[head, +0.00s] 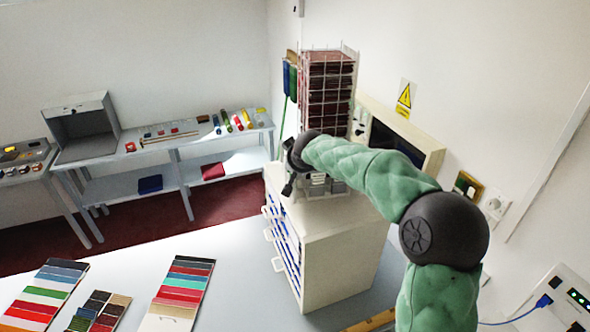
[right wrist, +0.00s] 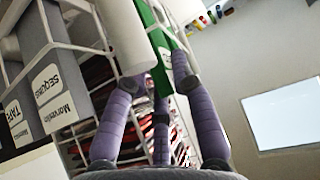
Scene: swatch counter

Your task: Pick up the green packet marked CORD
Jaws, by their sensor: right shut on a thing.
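A green packet (right wrist: 158,62) is in the right wrist view, beside a white rounded piece (right wrist: 122,38) of the rack area. No CORD marking on it can be read from here. My right gripper (right wrist: 160,80), with purple padded fingers, is shut on the green packet near its lower end. In the head view my green right arm reaches to the wire rack (head: 345,52) on the white cabinet, and its fingers are mostly hidden. Green and blue packets (head: 290,82) hang at the rack's left side. My left gripper is not in view.
Grey packets marked SEQUINS (right wrist: 48,85) and TAPE (right wrist: 18,115) hang close to the left in the wrist view. The white drawer cabinet (head: 335,245) stands on the counter. Colour swatch cards (head: 180,290) lie at front left, with bare counter between.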

